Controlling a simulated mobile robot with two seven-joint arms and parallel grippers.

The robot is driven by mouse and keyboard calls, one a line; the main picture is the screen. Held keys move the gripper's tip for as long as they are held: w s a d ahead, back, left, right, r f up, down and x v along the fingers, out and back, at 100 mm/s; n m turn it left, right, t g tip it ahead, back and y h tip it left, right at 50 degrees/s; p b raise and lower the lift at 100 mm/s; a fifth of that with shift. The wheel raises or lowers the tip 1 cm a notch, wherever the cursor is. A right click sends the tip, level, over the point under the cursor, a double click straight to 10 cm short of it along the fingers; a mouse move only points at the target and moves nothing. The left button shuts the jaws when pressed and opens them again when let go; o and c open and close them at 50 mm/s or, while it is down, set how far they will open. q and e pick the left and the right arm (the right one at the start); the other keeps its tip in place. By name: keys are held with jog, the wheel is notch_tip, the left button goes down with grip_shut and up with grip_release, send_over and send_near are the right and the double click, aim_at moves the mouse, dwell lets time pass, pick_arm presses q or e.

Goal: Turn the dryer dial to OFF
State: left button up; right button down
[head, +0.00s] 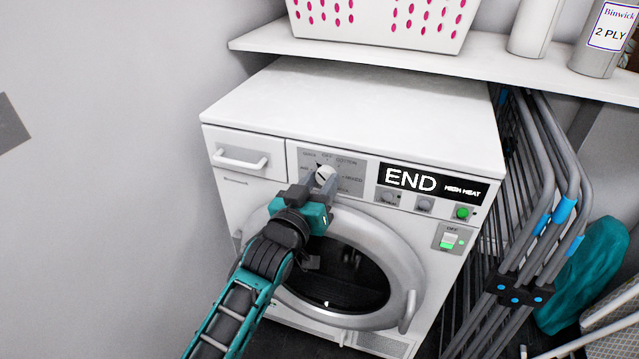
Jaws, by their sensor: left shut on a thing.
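The white dryer (352,108) stands against the grey wall with its round door shut. Its dial (325,176) is a pale round knob on a grey printed panel, left of the display (416,181) that reads "END" and "HIGH HEAT". My left gripper (321,180) reaches up from below and is shut on the dial. The fingers cover part of the dial and some of the printing around it. The dial's exact setting is hard to read. My right gripper is not in view.
A white shelf (420,62) with a pink-dotted basket (380,18) overhangs the dryer. A folded grey drying rack (545,200) leans close on the right. Small buttons, a green one (462,212) and an OFF-labelled switch (449,241) sit right of the dial.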

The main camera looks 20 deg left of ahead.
pick_arm(q)
jog(key=shift+c, duration=1.4)
jog(key=shift+r+m+p, duration=0.1)
jog(key=shift+m+p, duration=0.3)
jog(key=shift+p, duration=0.15)
jog(key=m+p, duration=0.2)
jog(key=p, duration=0.1)
jog(key=shift+r+m, duration=0.15)
jog(key=shift+m, duration=0.25)
jog(key=m+p, duration=0.2)
jog(key=m, duration=0.1)
jog(key=shift+d+m+g+p, duration=0.1)
jog(key=shift+m+g+p, duration=0.3)
jog(key=shift+m, duration=0.6)
jog(key=shift+f, duration=0.2)
jog(key=o, duration=1.1)
jog(key=shift+c, duration=0.2)
